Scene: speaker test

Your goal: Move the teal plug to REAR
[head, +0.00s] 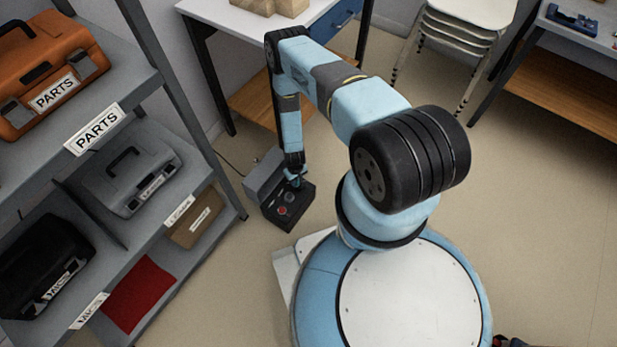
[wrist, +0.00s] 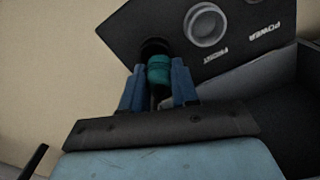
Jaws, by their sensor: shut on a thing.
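The teal plug (wrist: 158,70) is between the two blue fingers of my gripper (wrist: 158,88) in the wrist view. The gripper is shut on it. Just beyond the plug's far end is a dark round opening (wrist: 154,46) in the dark panel (wrist: 240,22). I cannot tell whether the plug's tip is inside it or only in front of it. No REAR label is readable. In the head view, my gripper (head: 294,180) is over the dark box (head: 270,214) on the floor.
A grey shelf rack (head: 215,170) with cases stands at the left. A white table (head: 245,28) is behind the box, with stacked chairs (head: 462,40) and a bench (head: 575,40) at the right.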

